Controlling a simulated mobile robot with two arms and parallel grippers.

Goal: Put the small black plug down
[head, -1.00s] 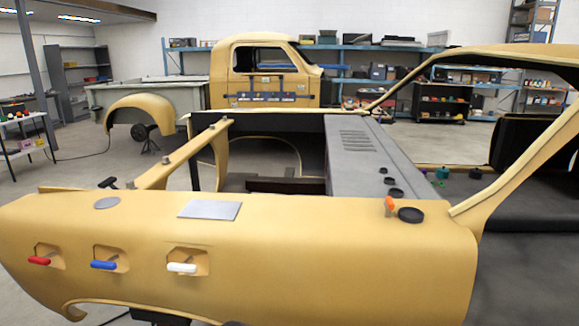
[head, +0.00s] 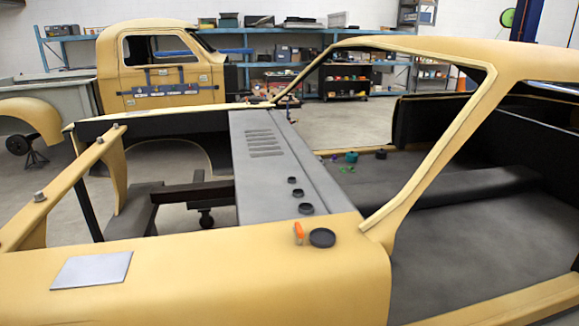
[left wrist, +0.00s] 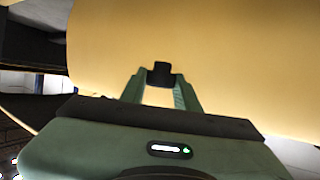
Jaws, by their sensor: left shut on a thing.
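In the left wrist view, the green fingers of my left gripper (left wrist: 160,90) are closed on a small black plug (left wrist: 161,72), held at the fingertips. Behind it is a plain yellow panel; whether the plug touches it I cannot tell. Neither gripper shows in the head view. There, a large round black disc (head: 322,237) lies on the yellow body shell (head: 230,275), beside a small orange piece (head: 298,232). Three smaller round black pieces, at the near (head: 306,208), middle (head: 297,193) and far (head: 292,180) spots, run in a row along the grey panel (head: 265,165).
A flat grey plate (head: 92,269) lies on the yellow shell at left. The slanted windshield pillar (head: 430,150) rises at right. Small teal (head: 351,157) and dark (head: 381,154) pieces sit beyond it. A yellow truck cab (head: 160,75) stands behind. The shell between plate and disc is clear.

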